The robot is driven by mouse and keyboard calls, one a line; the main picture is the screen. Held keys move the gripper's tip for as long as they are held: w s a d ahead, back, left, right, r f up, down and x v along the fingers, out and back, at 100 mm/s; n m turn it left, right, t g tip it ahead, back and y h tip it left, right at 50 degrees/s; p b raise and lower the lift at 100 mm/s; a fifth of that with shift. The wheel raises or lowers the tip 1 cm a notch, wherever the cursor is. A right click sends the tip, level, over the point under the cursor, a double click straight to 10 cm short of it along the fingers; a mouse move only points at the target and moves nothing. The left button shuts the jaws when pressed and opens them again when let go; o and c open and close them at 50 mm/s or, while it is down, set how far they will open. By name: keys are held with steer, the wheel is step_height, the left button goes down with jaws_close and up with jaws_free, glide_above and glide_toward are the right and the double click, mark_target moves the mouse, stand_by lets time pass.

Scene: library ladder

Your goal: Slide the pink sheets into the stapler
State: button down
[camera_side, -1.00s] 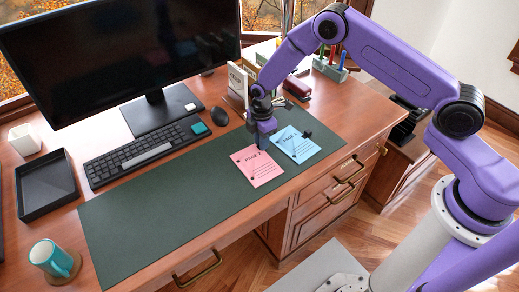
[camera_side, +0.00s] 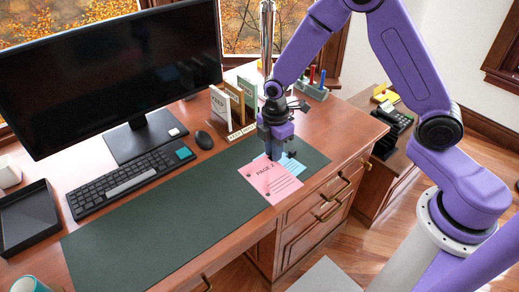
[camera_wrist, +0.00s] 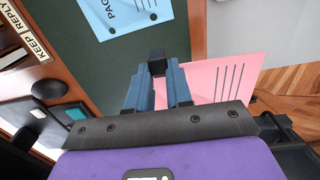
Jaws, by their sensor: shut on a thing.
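The pink sheets (camera_side: 270,184), marked as a page, hang from my gripper (camera_side: 273,152) by their far edge and seem raised above the desk mat. In the wrist view the pink sheets (camera_wrist: 228,80) stick out to the right of my shut fingers (camera_wrist: 158,68). The blue sheets (camera_side: 293,166) lie on the mat behind, partly covered from the side view by the pink ones; they also show at the top of the wrist view (camera_wrist: 122,12). I cannot make out the stapler now; my gripper and wrist may hide it.
The KEEP and REPLY sorter (camera_side: 232,110) stands left of my gripper. A pen rack (camera_side: 312,88) is behind it. The mouse (camera_side: 204,140), keyboard (camera_side: 132,178) and monitor (camera_side: 110,70) are at left. The green mat (camera_side: 165,222) is clear in front.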

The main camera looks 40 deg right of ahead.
steer(key=w+d+m, duration=0.2)
steer(key=d+m, duration=0.8)
steer(key=m, duration=0.7)
steer(key=w+d+m, duration=0.2)
steer(key=d+m, duration=0.7)
steer(key=m, duration=0.9)
steer(key=shift+d+f+m, duration=0.3)
steer(key=shift+d+f, duration=0.05)
steer(key=shift+f, duration=0.1)
steer(key=shift+a, duration=0.1)
steer(key=shift+f, duration=2.45)
steer(key=shift+w+f, duration=0.25)
steer(key=shift+f, duration=0.55)
steer(key=shift+w+f, duration=0.25)
steer(key=shift+f, duration=0.55)
steer(key=shift+w+f, duration=0.25)
steer(key=shift+f, duration=0.55)
steer(key=shift+w, duration=2.95)
